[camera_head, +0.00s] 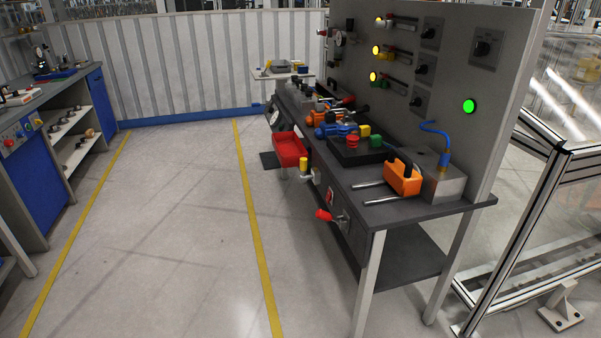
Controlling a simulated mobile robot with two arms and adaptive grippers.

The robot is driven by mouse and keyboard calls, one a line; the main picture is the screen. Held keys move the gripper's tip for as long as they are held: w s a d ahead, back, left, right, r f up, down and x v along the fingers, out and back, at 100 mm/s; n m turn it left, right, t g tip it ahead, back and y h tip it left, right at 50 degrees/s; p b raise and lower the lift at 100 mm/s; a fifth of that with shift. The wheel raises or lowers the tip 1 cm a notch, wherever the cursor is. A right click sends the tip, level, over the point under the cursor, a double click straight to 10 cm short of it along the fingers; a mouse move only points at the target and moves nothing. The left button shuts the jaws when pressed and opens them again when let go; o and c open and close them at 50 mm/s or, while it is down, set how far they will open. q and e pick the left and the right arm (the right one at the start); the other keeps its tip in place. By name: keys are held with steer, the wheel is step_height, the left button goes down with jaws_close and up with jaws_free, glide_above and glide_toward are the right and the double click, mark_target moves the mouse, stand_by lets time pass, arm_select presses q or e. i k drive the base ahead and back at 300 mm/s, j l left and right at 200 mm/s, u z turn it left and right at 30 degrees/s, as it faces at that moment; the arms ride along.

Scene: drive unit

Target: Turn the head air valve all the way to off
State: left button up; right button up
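A workbench (450,206) with an upright grey panel (459,72) stands at centre right. A red-handled lever (323,214) sits on a round fitting (342,217) on the bench's front face. A yellow-capped fitting (304,165) sticks out from the front edge further back. Rotary switches with black knobs, one of them on a grey plate (485,48), are on the panel. No readable label shows which of these is the head air valve, and I cannot tell their settings. Neither of my grippers is in view.
On the bench lie an orange block (403,179) with two metal rods, a grey block (441,186) with a blue hose, and a black tray (345,154). A red bin (289,149) hangs at the front. Clear floor (185,220) lies left of it; a framed enclosure (545,190) stands right.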

mark_target(303, 178)
steer(key=i+j+z, duration=0.1)
steer(key=i+j, duration=0.55)
steer(key=j, duration=0.15)
